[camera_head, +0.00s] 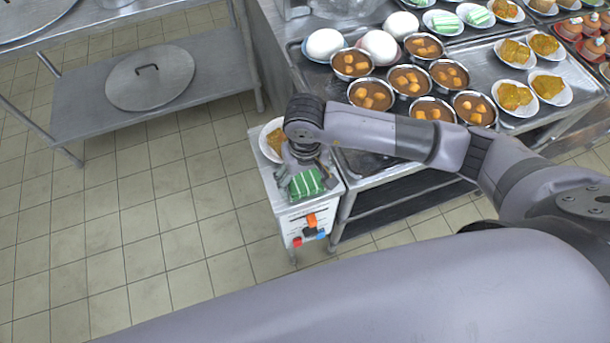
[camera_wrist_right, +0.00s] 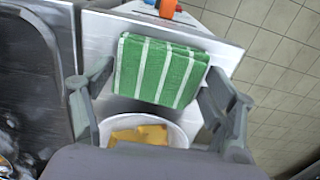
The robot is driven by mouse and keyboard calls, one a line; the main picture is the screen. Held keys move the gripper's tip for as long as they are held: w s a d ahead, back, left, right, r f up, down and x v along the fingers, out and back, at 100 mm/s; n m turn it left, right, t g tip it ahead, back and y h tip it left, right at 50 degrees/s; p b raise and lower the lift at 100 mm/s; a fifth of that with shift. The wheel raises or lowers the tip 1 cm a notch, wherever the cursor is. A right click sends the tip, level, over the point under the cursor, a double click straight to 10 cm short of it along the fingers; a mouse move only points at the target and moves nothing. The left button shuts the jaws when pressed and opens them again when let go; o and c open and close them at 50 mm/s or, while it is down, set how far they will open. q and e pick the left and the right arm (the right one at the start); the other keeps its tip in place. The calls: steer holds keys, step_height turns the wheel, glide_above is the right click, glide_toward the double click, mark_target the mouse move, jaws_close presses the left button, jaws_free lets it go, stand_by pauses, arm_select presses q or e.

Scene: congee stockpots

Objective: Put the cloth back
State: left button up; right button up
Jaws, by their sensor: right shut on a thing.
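The green cloth with white stripes (camera_head: 306,183) is folded into a flat block at the small metal side stand (camera_head: 272,194). In the right wrist view the cloth (camera_wrist_right: 163,72) lies between my two fingers. My right gripper (camera_head: 302,172) points down over the stand and is shut on the cloth, with a finger at each side edge; it also shows in the right wrist view (camera_wrist_right: 160,80). I cannot tell whether the cloth touches the stand top. My left gripper is not in view.
A white plate (camera_head: 265,148) with brown food sits on the stand behind the cloth. To the right, a metal counter holds several bowls of brown congee (camera_head: 371,95) and plates. A lower shelf at left bears a round lid (camera_head: 150,88). Tiled floor is clear at left.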

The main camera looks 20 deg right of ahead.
mark_target(305, 180)
steer(key=shift+f+b, duration=0.2)
steer(key=shift+b, duration=0.1)
steer(key=o, duration=1.1)
steer(key=shift+r, duration=0.1)
steer(key=shift+o, duration=0.2)
steer(key=shift+r, duration=0.1)
steer(key=shift+r+p, duration=0.2)
steer(key=shift+p, duration=0.15)
step_height(305, 180, up, 12)
steer(key=b, duration=0.2)
steer(key=shift+f+b, duration=0.15)
steer(key=shift+b, duration=0.25)
